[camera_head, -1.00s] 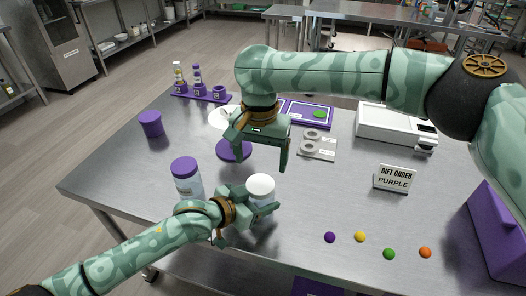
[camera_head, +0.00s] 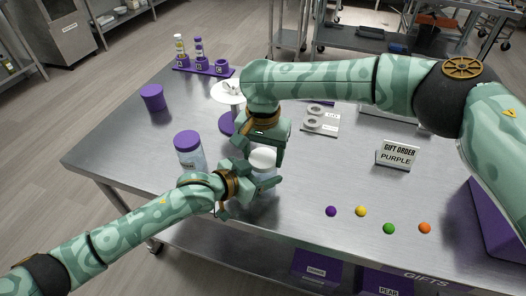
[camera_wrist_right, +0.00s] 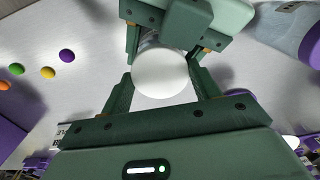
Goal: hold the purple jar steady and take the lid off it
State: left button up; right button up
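A clear jar with a white lid (camera_head: 263,158) stands near the table's front edge. My left gripper (camera_head: 262,186) is around its body, one finger on each side, and appears shut on it. My right gripper (camera_head: 263,152) is just above, pointing down. In the right wrist view the white lid (camera_wrist_right: 162,73) lies between the open fingers of my right gripper (camera_wrist_right: 162,88), with small gaps at the sides. A second jar with a purple lid (camera_head: 188,141) stands to the left, apart from both grippers; it shows at the upper right of the wrist view.
A purple cup (camera_head: 152,97) stands at the back left. A purple rack (camera_head: 205,69) holds bottles at the back. A stand with a white dish (camera_head: 228,90) is behind my right gripper. A sign reading PURPLE (camera_head: 396,157) and several coloured gummies (camera_head: 361,211) are at the right.

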jog(key=n, duration=0.3)
jog(key=o, duration=1.1)
jog(key=shift+r, duration=2.3)
jog(key=shift+c, duration=0.5)
notch_tip(320, 180, up, 3)
jog(key=shift+m, duration=1.5)
notch_tip(320, 180, down, 8)
jog(key=shift+r, duration=0.2)
